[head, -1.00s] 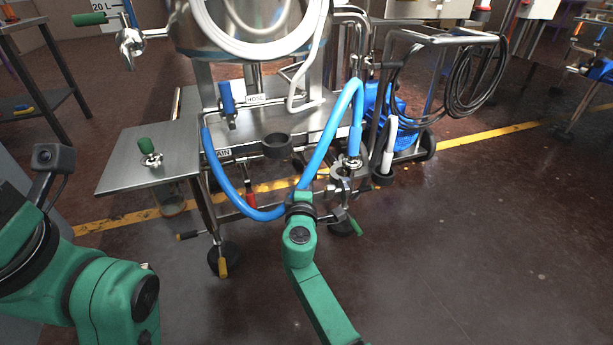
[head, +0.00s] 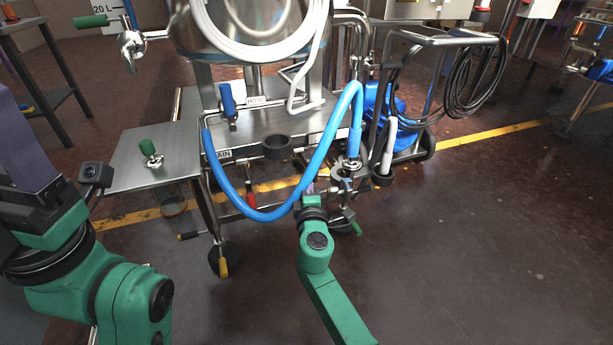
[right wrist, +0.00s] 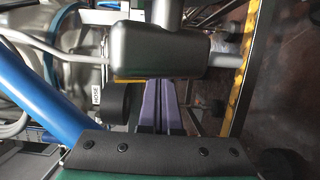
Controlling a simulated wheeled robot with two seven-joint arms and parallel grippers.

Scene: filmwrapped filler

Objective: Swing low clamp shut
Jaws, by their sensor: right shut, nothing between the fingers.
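The low clamp (head: 347,170) is a small metal fitting where the blue hose (head: 333,120) ends, at the right front corner of the steel cart. A green-tipped handle (head: 357,228) sticks out below it; I cannot tell whether the clamp is closed. My right gripper (right wrist: 158,88) is shut and empty. Its purple fingers point toward a grey metal block (right wrist: 160,52) in the right wrist view, which hides part of the view beyond; contact is unclear. In the head view my right wrist hides part of the clamp area. My left gripper's purple part (head: 22,140) is at the left edge, fingertips out of frame.
A steel side shelf (head: 175,170) carries a green-handled valve (head: 150,150). A black ring holder (head: 277,147) sits on the cart's front. A hose trolley (head: 430,110) stands close on the right. The floor at lower right is clear.

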